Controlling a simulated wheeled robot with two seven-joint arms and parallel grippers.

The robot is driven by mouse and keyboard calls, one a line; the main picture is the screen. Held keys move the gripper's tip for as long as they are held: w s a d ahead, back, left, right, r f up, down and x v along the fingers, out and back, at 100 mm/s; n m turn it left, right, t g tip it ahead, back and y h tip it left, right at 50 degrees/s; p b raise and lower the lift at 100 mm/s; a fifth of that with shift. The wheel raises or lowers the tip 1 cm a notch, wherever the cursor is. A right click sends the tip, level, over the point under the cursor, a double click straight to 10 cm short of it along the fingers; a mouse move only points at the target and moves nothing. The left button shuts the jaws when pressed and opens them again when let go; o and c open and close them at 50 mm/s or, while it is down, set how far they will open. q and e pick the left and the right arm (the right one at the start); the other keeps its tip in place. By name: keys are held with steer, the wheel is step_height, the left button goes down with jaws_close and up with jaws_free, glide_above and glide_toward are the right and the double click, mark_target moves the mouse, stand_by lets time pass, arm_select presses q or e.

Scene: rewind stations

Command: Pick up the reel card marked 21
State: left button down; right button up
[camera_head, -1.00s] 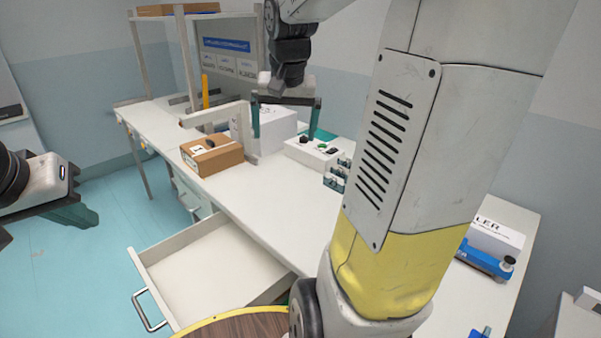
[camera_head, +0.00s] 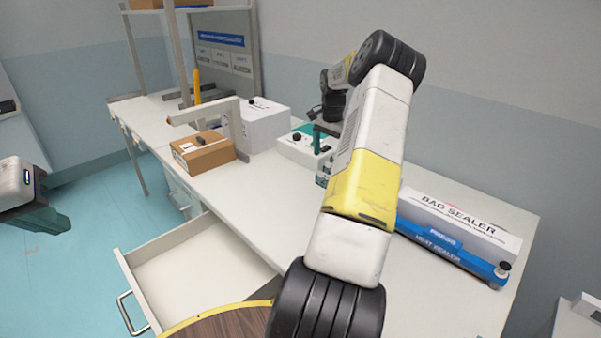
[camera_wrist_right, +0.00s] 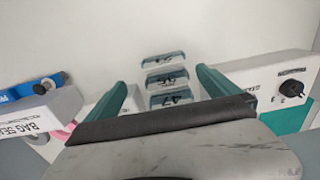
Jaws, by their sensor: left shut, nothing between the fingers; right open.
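In the right wrist view, several pale cards with teal tops stand in a row: a near card (camera_wrist_right: 170,98), a middle card (camera_wrist_right: 166,78) and a far card (camera_wrist_right: 163,60). Their dark numbers appear upside down. The near one looks like 47; I cannot surely read 21 on any. My right gripper (camera_wrist_right: 161,78) is open, its teal fingers either side of the row in the picture, with nothing held. In the head view my right arm hides most of this gripper and the cards. My left gripper (camera_head: 42,218) is shut and empty at the far left, off the table.
A blue and white bag sealer (camera_head: 455,235) lies on the bench right of my arm. A white box with knobs (camera_head: 300,148), a brown carton (camera_head: 203,152) and a bracket stand behind. An open drawer (camera_head: 195,275) juts out at the front. Bare bench lies between.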

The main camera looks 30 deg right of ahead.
steer(key=f, duration=0.7)
steer(key=shift+w+a+f, duration=0.1)
steer(key=shift+w+f, duration=0.05)
steer(key=shift+w, duration=0.15)
steer(key=c, duration=1.3)
steer(key=shift+c, duration=0.2)
